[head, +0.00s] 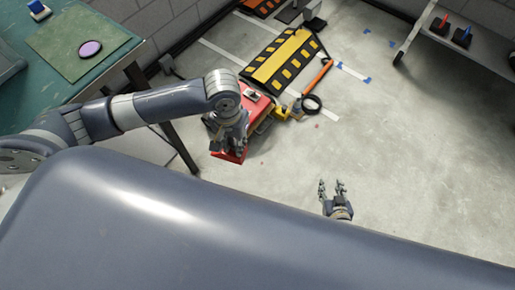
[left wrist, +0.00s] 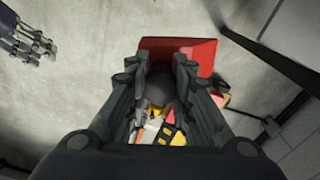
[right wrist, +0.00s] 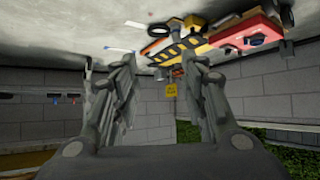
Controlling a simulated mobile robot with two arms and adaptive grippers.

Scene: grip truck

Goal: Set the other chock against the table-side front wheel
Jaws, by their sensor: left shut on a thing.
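The red vehicle (head: 257,103) stands on the floor at the left of the ramp. My left gripper (head: 232,148) is low over its near end and hides part of it. In the left wrist view, the fingers (left wrist: 163,75) close around a dark, rounded thing (left wrist: 160,90), with red bodywork (left wrist: 195,48) behind it; I cannot tell whether this thing is the chock. The wheels are mostly hidden in the head view. A small yellow block (head: 282,113) lies beside the vehicle. My right gripper (head: 333,187) is open and empty above bare floor, away from the vehicle.
A yellow-black striped ramp (head: 279,62) lies behind the vehicle, with an orange bar (head: 317,76) and black ring (head: 312,104) to its right. The green-topped table (head: 118,62) stands at left, its leg near my left arm.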

